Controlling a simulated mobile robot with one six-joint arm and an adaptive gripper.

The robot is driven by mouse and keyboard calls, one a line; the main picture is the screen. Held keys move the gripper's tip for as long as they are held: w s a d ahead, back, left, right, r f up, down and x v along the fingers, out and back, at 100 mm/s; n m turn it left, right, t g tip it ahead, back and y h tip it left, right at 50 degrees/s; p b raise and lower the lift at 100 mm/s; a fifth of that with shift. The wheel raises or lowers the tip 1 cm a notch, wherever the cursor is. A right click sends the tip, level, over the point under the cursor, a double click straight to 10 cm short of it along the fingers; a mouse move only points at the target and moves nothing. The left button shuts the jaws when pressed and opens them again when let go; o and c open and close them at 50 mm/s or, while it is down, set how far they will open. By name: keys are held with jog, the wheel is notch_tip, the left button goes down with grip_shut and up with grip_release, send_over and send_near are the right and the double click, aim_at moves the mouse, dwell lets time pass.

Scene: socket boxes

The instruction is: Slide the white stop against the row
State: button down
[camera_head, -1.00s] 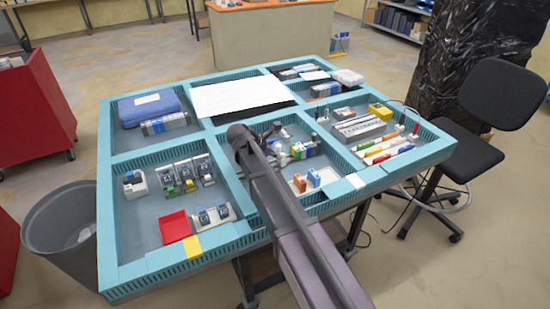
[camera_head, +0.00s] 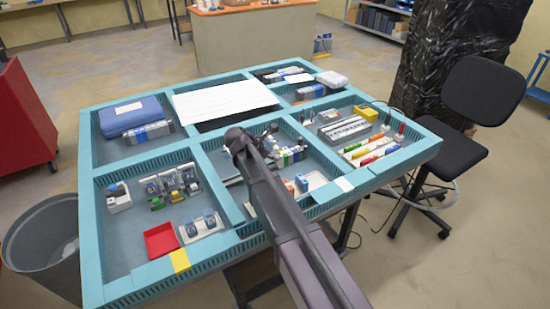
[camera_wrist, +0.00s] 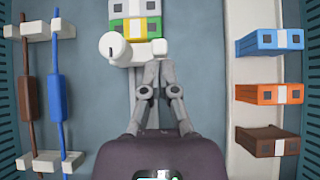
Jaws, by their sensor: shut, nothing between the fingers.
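In the wrist view, a row of modules (camera_wrist: 135,9) with white, green and yellow parts stands at the top, cut off by the frame edge. A white stop (camera_wrist: 136,55) with a round, slotted white knob (camera_wrist: 113,46) lies at the near end of the row; I cannot tell whether any gap separates them. My gripper (camera_wrist: 157,66) is shut and empty, its fingertips at or just short of the stop's right part; contact is unclear.
Right of my gripper, blue (camera_wrist: 270,41), orange (camera_wrist: 269,94) and brown (camera_wrist: 267,141) blocks stand on a white strip. Brown (camera_wrist: 28,95) and blue (camera_wrist: 57,98) rods rest in white holders at left. Teal dividers (camera_head: 222,190) edge the compartment. Grey floor is bare between.

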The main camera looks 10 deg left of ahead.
jog(key=shift+a+r, duration=0.1)
jog(key=shift+p+v, duration=0.95)
jog(key=shift+v, duration=0.2)
jog(key=p+v, duration=0.5)
jog(key=v, duration=0.2)
jog(key=shift+s+r, duration=0.2)
